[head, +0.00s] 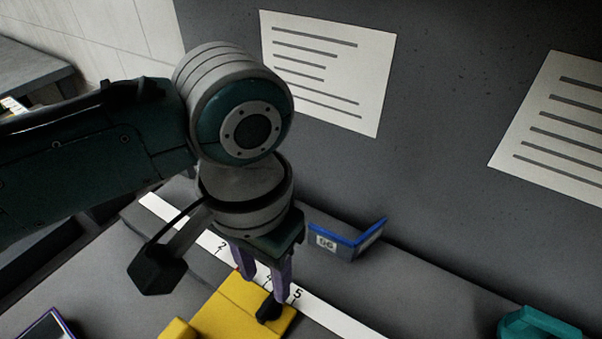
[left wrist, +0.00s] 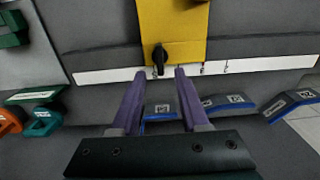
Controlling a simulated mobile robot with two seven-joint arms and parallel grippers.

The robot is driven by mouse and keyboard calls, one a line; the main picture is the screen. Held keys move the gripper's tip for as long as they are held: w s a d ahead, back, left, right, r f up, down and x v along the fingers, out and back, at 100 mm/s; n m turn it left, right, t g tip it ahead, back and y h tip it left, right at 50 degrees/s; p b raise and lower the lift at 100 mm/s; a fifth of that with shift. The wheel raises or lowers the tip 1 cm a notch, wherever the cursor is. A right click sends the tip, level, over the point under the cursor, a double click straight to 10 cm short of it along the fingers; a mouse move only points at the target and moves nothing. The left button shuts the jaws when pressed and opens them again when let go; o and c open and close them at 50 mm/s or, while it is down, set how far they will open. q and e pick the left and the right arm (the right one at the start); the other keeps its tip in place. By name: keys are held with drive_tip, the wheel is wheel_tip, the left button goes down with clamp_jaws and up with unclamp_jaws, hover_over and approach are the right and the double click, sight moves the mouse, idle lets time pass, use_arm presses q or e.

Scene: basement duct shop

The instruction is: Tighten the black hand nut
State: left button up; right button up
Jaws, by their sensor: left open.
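The black hand nut (head: 268,309) sits on the end of a yellow block (head: 232,312) near the bottom of the head view. In the left wrist view the nut (left wrist: 159,56) shows as a small black knob with a handle at the block's near edge. My left gripper (head: 264,287) has purple fingers pointing down at the nut. It is open and empty. In the left wrist view its fingertips (left wrist: 160,73) lie either side of the nut's line, with the nut just beyond them. I cannot tell the exact gap. My right gripper is not in view.
A white numbered strip (head: 338,318) runs along the bench beside the block. A blue-edged labelled bracket (head: 335,243) stands behind, near the grey wall. A teal item (head: 540,324) lies at the lower right. Orange (left wrist: 9,121) and green (left wrist: 14,36) pieces show in the left wrist view.

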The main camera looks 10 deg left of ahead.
sight(269, 300)
use_arm(q)
wheel_tip(269, 300, down, 6)
drive_tip(key=shift+f+b, duration=0.2)
drive_tip(key=shift+b, duration=0.5)
clamp_jaws()
